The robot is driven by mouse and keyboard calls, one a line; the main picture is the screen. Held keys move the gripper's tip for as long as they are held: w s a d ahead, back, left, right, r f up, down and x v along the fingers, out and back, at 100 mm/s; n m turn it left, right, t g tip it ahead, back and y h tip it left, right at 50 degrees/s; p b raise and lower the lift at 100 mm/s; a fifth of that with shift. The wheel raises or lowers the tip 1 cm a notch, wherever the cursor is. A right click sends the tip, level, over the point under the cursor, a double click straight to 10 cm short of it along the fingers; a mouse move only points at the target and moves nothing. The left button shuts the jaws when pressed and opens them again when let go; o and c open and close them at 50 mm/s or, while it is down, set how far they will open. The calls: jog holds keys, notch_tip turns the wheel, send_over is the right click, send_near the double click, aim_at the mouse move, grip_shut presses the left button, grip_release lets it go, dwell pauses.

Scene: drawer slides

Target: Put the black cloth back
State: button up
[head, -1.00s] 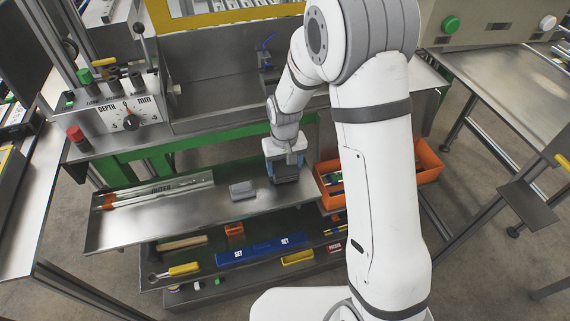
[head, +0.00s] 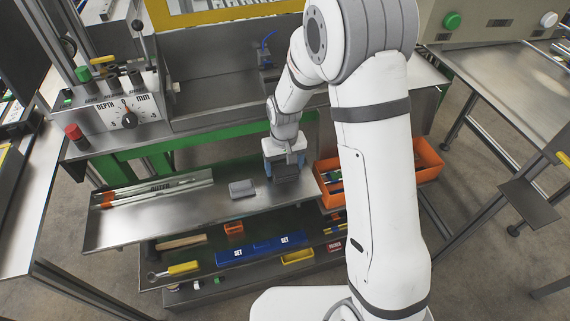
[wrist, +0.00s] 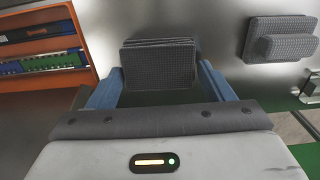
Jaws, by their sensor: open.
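A dark, folded cloth stack (wrist: 160,62) lies on the upper metal shelf, between the two blue fingers of my gripper (wrist: 162,82). The fingers are apart, one on each side of it, and I cannot tell whether they touch it. In the head view my gripper (head: 284,163) points down over the right part of the shelf, with the dark cloth (head: 287,174) partly hidden under it.
An orange bin (head: 428,168) with small items stands right of the shelf, partly behind my arm. Below is a drawer with blue sets (head: 262,249) and tools. The shelf's front middle is bare.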

jog(key=shift+o, duration=0.6)
jog(key=o, duration=0.5)
jog(key=shift+c, duration=0.2)
jog(key=shift+r+p, duration=2.65)
jog(key=shift+r, duration=1.35)
